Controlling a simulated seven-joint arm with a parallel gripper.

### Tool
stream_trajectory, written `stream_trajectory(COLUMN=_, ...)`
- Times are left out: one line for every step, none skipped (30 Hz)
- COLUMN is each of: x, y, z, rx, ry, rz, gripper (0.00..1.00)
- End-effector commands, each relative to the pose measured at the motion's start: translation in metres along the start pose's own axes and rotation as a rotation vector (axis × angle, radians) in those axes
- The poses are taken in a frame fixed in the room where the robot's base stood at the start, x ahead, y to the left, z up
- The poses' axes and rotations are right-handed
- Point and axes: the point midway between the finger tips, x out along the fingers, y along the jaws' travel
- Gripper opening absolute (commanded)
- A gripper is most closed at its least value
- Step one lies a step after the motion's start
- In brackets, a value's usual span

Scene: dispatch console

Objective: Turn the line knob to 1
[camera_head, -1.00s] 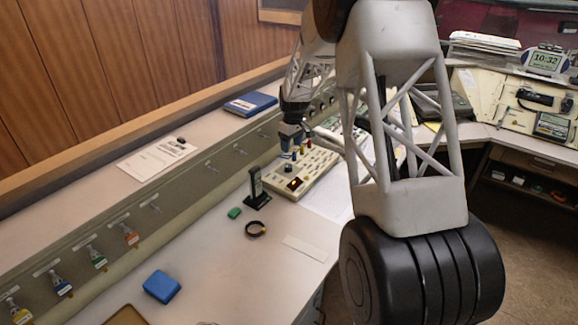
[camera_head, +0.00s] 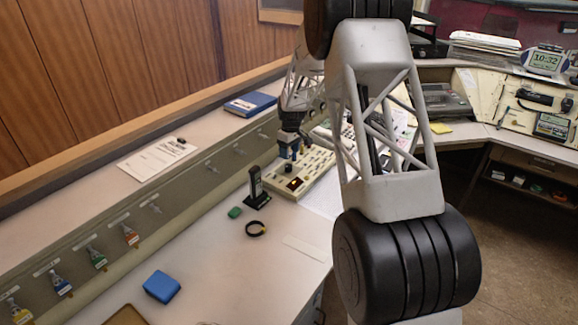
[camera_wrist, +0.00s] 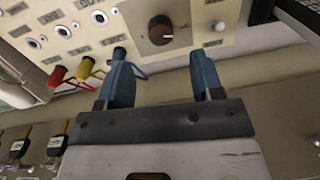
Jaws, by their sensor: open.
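In the wrist view a dark round knob (camera_wrist: 160,30) with a white mark on its right side sits on a light square plate of the console panel. I take it for the line knob; its lettering is not readable. My gripper (camera_wrist: 165,62) is open and empty, with its two blue fingers apart below the knob, one to the left and one to the right. The fingers do not touch the knob.
A red plug (camera_wrist: 58,76) and a yellow plug (camera_wrist: 83,68) are left of my fingers. A small white toggle (camera_wrist: 220,27) is right of the knob. In the head view a black handset in a stand (camera_head: 256,187) is in front of the panel. The near desk is mostly clear.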

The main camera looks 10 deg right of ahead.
Motion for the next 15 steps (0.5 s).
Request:
stream_trajectory(x=0.005, y=0.0, z=0.0, rx=0.0, ry=-0.001, rz=-0.001, gripper=0.6)
stream_trajectory(x=0.007, y=0.0, z=0.0, rx=0.0, ry=-0.002, rz=-0.001, gripper=0.6)
stream_trajectory(x=0.012, y=0.0, z=0.0, rx=0.0, ry=-0.002, rz=-0.002, gripper=0.6)
stream_trajectory(x=0.015, y=-0.001, z=0.0, rx=0.0, ry=-0.002, rz=-0.002, gripper=0.6)
stream_trajectory(x=0.019, y=-0.001, z=0.001, rx=0.0, ry=-0.002, rz=-0.002, gripper=0.6)
stream_trajectory(x=0.024, y=-0.001, z=0.001, rx=0.0, ry=-0.002, rz=-0.002, gripper=0.6)
stream_trajectory(x=0.027, y=-0.001, z=0.0, rx=0.0, ry=-0.002, rz=-0.002, gripper=0.6)
stream_trajectory(x=0.031, y=-0.001, z=0.0, rx=0.0, ry=-0.002, rz=-0.002, gripper=0.6)
stream_trajectory(x=0.035, y=-0.001, z=0.0, rx=0.0, ry=-0.002, rz=-0.002, gripper=0.6)
stream_trajectory(x=0.039, y=-0.001, z=0.0, rx=0.0, ry=-0.002, rz=-0.002, gripper=0.6)
stream_trajectory(x=0.042, y=0.0, z=0.0, rx=0.0, ry=-0.001, rz=-0.001, gripper=0.6)
stream_trajectory(x=0.047, y=0.0, z=0.0, rx=0.0, ry=-0.001, rz=-0.001, gripper=0.6)
stream_trajectory(x=0.051, y=0.0, z=0.0, rx=0.0, ry=-0.001, rz=-0.001, gripper=0.6)
stream_trajectory(x=0.054, y=0.0, z=0.0, rx=0.0, ry=-0.001, rz=-0.001, gripper=0.6)
stream_trajectory(x=0.057, y=0.0, z=0.0, rx=0.0, ry=-0.001, rz=-0.001, gripper=0.6)
